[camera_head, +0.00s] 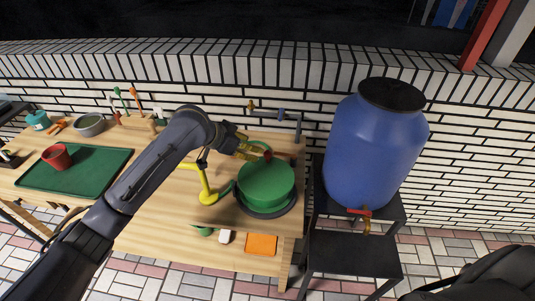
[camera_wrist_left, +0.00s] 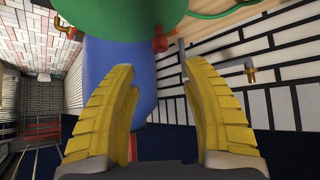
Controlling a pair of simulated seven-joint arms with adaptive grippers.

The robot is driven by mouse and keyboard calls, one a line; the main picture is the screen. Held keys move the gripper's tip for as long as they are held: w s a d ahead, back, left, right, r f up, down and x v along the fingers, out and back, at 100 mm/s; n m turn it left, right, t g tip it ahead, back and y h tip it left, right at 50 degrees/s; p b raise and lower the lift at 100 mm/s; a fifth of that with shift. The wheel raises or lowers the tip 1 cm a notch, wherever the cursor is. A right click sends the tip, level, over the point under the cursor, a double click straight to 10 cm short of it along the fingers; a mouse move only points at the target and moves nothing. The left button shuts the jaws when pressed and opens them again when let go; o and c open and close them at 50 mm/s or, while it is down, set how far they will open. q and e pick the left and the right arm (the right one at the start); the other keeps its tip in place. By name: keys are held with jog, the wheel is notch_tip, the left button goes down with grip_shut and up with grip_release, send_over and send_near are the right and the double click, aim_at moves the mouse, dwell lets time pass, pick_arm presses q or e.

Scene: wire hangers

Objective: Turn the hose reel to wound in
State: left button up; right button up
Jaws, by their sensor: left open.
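The hose reel is a round green drum (camera_head: 266,186) with a dark base, on the right end of the wooden table in the head view. Its green underside or rim fills the top of the left wrist view (camera_wrist_left: 140,12). A small red knob (camera_head: 267,155) shows at the drum's far edge, and a red knob also shows in the left wrist view (camera_wrist_left: 160,43). My left gripper (camera_head: 258,151) is at the drum's far side. Its yellow fingers (camera_wrist_left: 158,70) are apart and empty, with the red knob just beyond the gap between their tips. My right gripper is not in view.
A blue barrel (camera_head: 373,148) with a red-handled tap stands on a dark stand right of the table. A yellow bent piece (camera_head: 207,196) stands left of the reel. An orange block (camera_head: 261,244) lies in front. A green tray (camera_head: 85,168) holds a red cup (camera_head: 56,157).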

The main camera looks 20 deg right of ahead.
aim_at(267, 152)
pick_arm(q)
jog(key=x, duration=1.1)
jog(key=shift+d, duration=0.1)
grip_shut()
jog(key=shift+w, duration=0.1)
jog(key=shift+r, duration=0.1)
